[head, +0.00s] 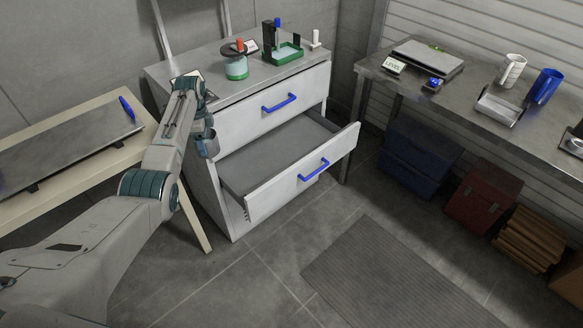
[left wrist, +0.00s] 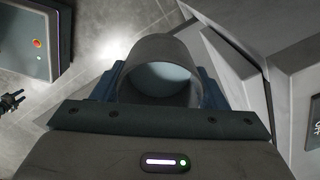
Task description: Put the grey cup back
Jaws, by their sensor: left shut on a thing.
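The grey cup (head: 209,147) is held by my left gripper (head: 204,132), in front of the left side of the white drawer cabinet (head: 208,190). In the left wrist view the cup (left wrist: 160,48) sits between the two blue fingers of my left gripper (left wrist: 163,85), its open mouth facing the camera. The cup is clear of the floor and of the open lower drawer (head: 265,160), which looks empty. A small dark gripper shape (left wrist: 12,102), likely my right one, shows at the left edge of the left wrist view; its jaws are too small to read.
The cabinet top (head: 215,60) carries a teal container (head: 236,68) and a green tray (head: 284,53). The metal table (head: 455,105) at right holds a white mug (head: 511,71), a blue cup (head: 545,86) and a metal tray (head: 498,106). The pulled-out drawer juts over open floor.

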